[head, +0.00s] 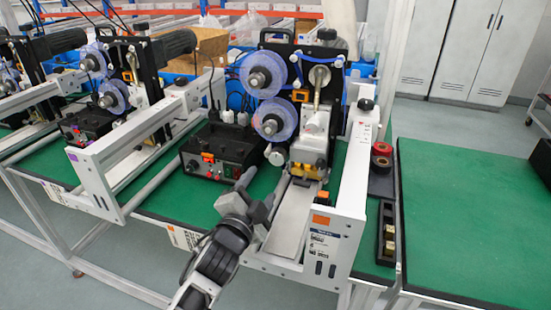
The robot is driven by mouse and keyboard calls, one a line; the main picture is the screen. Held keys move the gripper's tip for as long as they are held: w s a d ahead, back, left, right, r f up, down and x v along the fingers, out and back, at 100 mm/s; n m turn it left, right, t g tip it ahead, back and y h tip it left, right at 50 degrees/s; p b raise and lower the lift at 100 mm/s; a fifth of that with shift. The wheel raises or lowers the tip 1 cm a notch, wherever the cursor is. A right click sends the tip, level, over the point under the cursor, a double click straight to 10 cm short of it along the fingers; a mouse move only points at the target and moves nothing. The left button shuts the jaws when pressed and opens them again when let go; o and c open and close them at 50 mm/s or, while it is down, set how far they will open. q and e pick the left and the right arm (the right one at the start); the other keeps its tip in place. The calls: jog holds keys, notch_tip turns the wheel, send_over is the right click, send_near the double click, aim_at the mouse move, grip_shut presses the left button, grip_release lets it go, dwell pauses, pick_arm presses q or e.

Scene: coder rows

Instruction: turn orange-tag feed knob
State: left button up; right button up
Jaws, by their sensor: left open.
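The coder machine with an orange tag (321,219) on its white front frame stands in the middle of the head view. Its black control box (232,152) sits on the green bench, with small knobs, an orange part and red and green switches on its front. Which small knob is the feed knob I cannot tell. My left gripper (257,193) is open and empty, in front of the box's right end and beside the pale feed track (290,215). It looks apart from the box, though depth is hard to judge. My right gripper is not in view.
White side rails (352,170) flank the machine. A similar machine with a purple tag (72,157) stands at left. Red and dark rolls (381,158) and a black tray (388,235) lie at right. The green table (470,220) further right is clear.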

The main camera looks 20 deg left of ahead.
aim_at(276, 160)
pick_arm(q)
jog(key=w, duration=1)
jog(key=shift+w+d, duration=0.2)
jog(key=shift+w, duration=0.2)
jog(key=c, duration=1)
